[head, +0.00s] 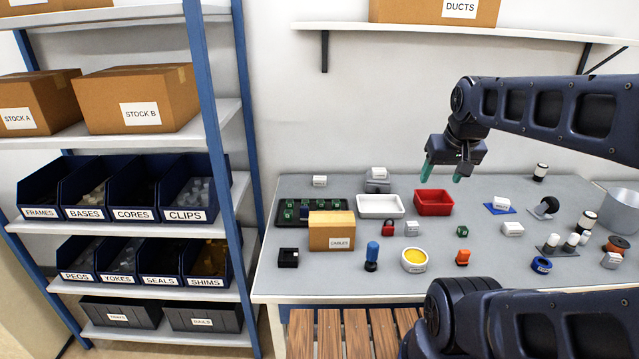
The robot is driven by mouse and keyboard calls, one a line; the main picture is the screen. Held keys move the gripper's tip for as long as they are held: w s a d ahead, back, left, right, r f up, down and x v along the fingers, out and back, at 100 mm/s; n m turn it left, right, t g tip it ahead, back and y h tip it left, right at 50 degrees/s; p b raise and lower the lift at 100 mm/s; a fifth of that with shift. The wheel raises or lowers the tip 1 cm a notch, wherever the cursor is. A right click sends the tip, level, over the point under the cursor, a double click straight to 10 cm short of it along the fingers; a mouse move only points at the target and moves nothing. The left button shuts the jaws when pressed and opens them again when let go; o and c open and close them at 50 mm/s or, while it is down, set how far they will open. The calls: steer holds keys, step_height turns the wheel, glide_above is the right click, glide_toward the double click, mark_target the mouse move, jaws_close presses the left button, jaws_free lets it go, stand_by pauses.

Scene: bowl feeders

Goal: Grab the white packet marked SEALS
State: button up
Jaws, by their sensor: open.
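Several small white packets with dark print lie on the grey table (345,268). One packet (320,181) is at the back left, one packet (379,172) is on a grey block, and one packet (412,228) is near the middle. Others are at the right: a packet (501,203) on a blue mat, a packet (513,229), and a packet (612,260) near the right edge. Their print is too small to read, so I cannot tell which is marked SEALS. My gripper (443,175) is open and empty, above the table's back, over the red tray.
A red tray (434,209), a white tray (380,212) and a CABLES box (331,243) stand on the table. A yellow-filled bowl (414,266) is near the front. A metal pot (620,212) is at the right. A shelf bin labelled SEALS (161,281) stands left.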

steer(key=shift+o, duration=0.4)
steer(key=w+a+r+n, duration=0.15)
steer(key=w+r, duration=0.25)
steer(key=w, duration=0.5)
steer(key=n+g+h, duration=0.4)
steer(key=n+g, duration=0.1)
steer(key=n, duration=0.9)
glide_above(320, 178)
steer(key=s+d, duration=0.1)
steer(key=s, duration=0.2)
step_height(320, 178, down, 19)
steer(key=w+a+f+n, duration=0.1)
steer(key=w+a+f, duration=0.15)
steer(key=f, duration=0.25)
steer(key=w+a+f+n, duration=0.1)
steer(key=a+f, duration=0.2)
steer(key=f, duration=0.2)
steer(key=shift+h, duration=0.3)
steer(key=x, duration=1)
steer(key=shift+d+f, duration=0.25)
steer(key=shift+f, duration=0.1)
